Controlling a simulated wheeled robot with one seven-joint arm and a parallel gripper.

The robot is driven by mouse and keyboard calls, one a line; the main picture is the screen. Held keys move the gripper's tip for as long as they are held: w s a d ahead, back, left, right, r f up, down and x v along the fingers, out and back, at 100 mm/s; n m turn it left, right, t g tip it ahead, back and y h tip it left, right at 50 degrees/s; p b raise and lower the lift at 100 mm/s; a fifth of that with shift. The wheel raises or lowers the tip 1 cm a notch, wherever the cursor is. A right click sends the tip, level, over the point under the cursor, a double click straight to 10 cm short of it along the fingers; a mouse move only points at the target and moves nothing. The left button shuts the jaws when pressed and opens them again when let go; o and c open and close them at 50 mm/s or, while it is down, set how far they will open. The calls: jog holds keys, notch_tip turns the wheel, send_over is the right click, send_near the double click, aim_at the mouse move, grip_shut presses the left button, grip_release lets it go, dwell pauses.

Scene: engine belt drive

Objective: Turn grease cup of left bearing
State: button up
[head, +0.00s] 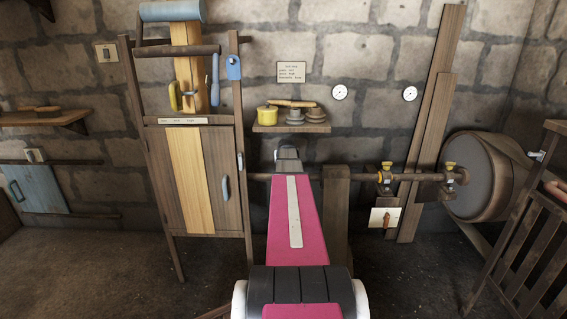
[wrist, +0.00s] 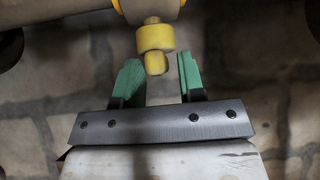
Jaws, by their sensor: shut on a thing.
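In the wrist view, my gripper (wrist: 160,66) has two green fingers either side of the small end knob of a yellow grease cup (wrist: 156,38). The fingers are shut on the cup; the exact contact is hard to see. The cup joins a brownish bearing body (wrist: 150,10) with yellow edges, cut off by the top of the picture. In the head view, two bearings carry yellow cups on a horizontal shaft: a left one (head: 386,177) and a right one (head: 450,174). My magenta arm hides my gripper there.
A large drum pulley (head: 480,176) stands right of the bearings. A wooden post (head: 336,210) stands left of them. A small shelf (head: 291,127) with a yellow tin is on the wall. A wooden cabinet (head: 225,180) stands left and a slatted wooden frame (head: 535,230) right.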

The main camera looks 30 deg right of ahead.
jog(key=m+h, duration=0.1)
jog(key=m+g+h, duration=0.1)
jog(key=m, duration=0.1)
jog(key=shift+w+a+g, duration=0.15)
jog(key=shift+g, duration=0.15)
jog(key=m+g+h, duration=0.1)
jog(key=m, duration=0.1)
jog(key=m+g+h, duration=0.1)
jog(key=m, duration=0.1)
jog(key=shift+w+m+g, duration=0.2)
jog(key=shift+m+g, duration=0.1)
jog(key=shift+m, duration=0.1)
jog(key=m+g+h, duration=0.1)
jog(key=m+g, duration=0.2)
jog(key=m, duration=0.1)
jog(key=shift+w, duration=0.1)
jog(key=shift+m+g, duration=1)
jog(key=shift+m, duration=0.4)
jog(key=o, duration=0.6)
jog(key=shift+c, duration=0.2)
